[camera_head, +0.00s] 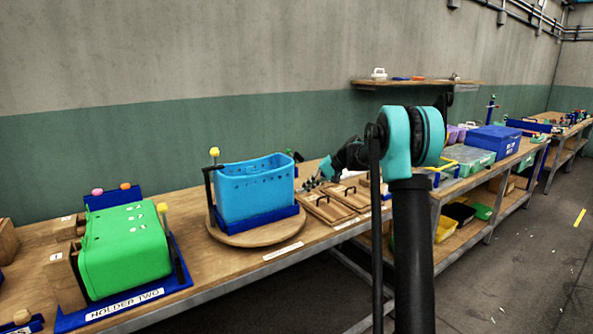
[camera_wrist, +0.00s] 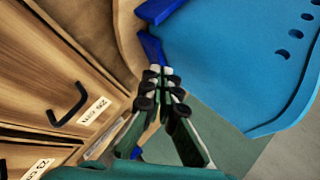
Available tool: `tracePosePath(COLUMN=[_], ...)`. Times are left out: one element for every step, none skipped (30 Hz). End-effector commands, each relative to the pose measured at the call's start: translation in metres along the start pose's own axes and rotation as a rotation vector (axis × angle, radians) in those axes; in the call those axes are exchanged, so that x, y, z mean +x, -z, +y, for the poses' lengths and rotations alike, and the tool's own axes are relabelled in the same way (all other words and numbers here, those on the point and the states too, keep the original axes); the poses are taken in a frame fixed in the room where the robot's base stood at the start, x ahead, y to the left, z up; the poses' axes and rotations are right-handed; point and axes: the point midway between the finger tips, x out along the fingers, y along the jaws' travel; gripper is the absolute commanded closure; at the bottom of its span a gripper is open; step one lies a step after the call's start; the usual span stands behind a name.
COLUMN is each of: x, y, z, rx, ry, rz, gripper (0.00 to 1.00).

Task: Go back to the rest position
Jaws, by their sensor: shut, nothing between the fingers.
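My gripper (camera_wrist: 160,73) is shut and empty in the wrist view, its fingertips close together. Its fingers point towards the gap between the blue bin (camera_wrist: 235,50) and the wooden lids with black handles (camera_wrist: 60,75). In the head view my gripper (camera_head: 311,183) is low over the bench, just right of the blue bin (camera_head: 255,190). The bin stands upright in a blue holder on a round wooden turntable (camera_head: 233,236). I cannot tell whether the fingertips touch anything.
A green box (camera_head: 125,250) sits in a blue holder at the left of the bench. Wooden lids (camera_head: 325,209) lie right of the turntable. Farther right stand a clear green-lidded box (camera_head: 465,160) and a blue box (camera_head: 494,141). A wall shelf (camera_head: 415,84) hangs behind.

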Motion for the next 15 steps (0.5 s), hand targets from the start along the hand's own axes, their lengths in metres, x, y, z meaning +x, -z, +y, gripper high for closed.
tracePosePath(x=[-0.005, -0.007, -0.011, -0.013, -0.015, -0.018, -0.021, -0.023, -0.026, -0.028, -0.030, -0.033, -0.035, -0.037, -0.040], y=[-0.020, -0.031, -0.046, -0.057, -0.069, -0.084, -0.096, -0.108, -0.125, -0.137, -0.150, -0.166, -0.179, -0.192, -0.209], z=[0.005, 0.009, 0.014, 0.019, 0.024, 0.030, 0.035, 0.040, 0.047, 0.053, 0.059, 0.067, 0.073, 0.080, 0.088], rx=[-0.006, -0.009, -0.014, -0.018, -0.023, -0.029, -0.033, -0.038, -0.045, -0.050, -0.055, -0.063, -0.068, -0.074, -0.082], ry=[-0.035, -0.057, -0.087, -0.110, -0.133, -0.163, -0.184, -0.207, -0.237, -0.259, -0.281, -0.311, -0.333, -0.355, -0.385], rz=[0.010, 0.016, 0.024, 0.030, 0.037, 0.045, 0.051, 0.057, 0.066, 0.072, 0.078, 0.086, 0.093, 0.099, 0.107], gripper=[1.00, 1.00, 1.00, 1.00, 1.00, 1.00, 1.00, 1.00, 1.00, 1.00, 1.00, 1.00, 1.00, 1.00, 1.00])
